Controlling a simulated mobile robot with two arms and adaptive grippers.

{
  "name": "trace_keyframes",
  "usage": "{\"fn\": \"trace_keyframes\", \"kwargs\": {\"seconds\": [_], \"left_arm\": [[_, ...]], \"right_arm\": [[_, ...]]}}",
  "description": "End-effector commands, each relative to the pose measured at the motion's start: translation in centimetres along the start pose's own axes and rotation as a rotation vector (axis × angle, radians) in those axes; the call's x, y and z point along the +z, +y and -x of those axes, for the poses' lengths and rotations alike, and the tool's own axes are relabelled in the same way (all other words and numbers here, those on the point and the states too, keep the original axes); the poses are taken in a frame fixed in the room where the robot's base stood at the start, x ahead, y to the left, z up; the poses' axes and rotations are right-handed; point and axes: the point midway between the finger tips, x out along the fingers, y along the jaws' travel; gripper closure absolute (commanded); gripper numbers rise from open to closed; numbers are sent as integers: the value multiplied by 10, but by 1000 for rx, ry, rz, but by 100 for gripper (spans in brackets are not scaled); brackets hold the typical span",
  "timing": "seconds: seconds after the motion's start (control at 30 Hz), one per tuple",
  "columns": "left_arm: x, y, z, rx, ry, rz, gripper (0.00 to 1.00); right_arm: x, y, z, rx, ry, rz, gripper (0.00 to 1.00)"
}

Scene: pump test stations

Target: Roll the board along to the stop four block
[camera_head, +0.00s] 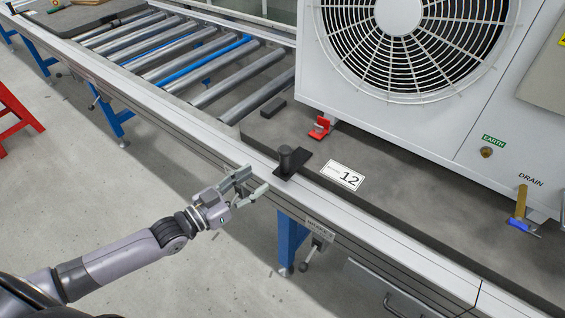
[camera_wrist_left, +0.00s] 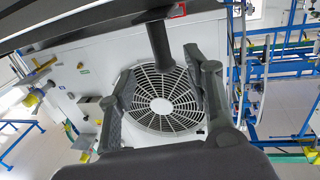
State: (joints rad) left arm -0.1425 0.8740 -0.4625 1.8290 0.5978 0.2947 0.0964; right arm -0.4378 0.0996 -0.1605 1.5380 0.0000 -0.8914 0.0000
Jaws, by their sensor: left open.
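In the head view a grey board (camera_head: 395,185) lies on the roller line and bears a large white fan unit (camera_head: 450,85). A black upright knob (camera_head: 289,161) on a flat black plate stands at the board's near edge. My left gripper (camera_head: 250,184) is open and empty just left of the knob, apart from it. In the left wrist view a dark post, seemingly the knob (camera_wrist_left: 159,45), shows above and between the open fingers (camera_wrist_left: 165,100), with the fan behind. My right gripper is not in view. I cannot make out which part is the stop four block.
Bare rollers (camera_head: 205,65), some blue, lie left of the board. A small dark block (camera_head: 272,107) and a red clip (camera_head: 320,128) sit by the unit. A label reading 12 (camera_head: 343,176) lies on the board. A red stand (camera_head: 15,115) is on the floor at left.

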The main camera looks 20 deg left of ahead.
Motion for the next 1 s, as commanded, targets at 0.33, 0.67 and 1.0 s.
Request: {"fn": "trace_keyframes", "kwargs": {"seconds": [0.33,0.67,1.0], "left_arm": [[0,-1,-71,-2,3,1,54],[0,0,-109,-1,0,1,54],[1,0,-113,-1,-2,0,54]], "right_arm": [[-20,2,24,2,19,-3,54],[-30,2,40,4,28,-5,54],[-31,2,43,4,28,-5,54]]}}
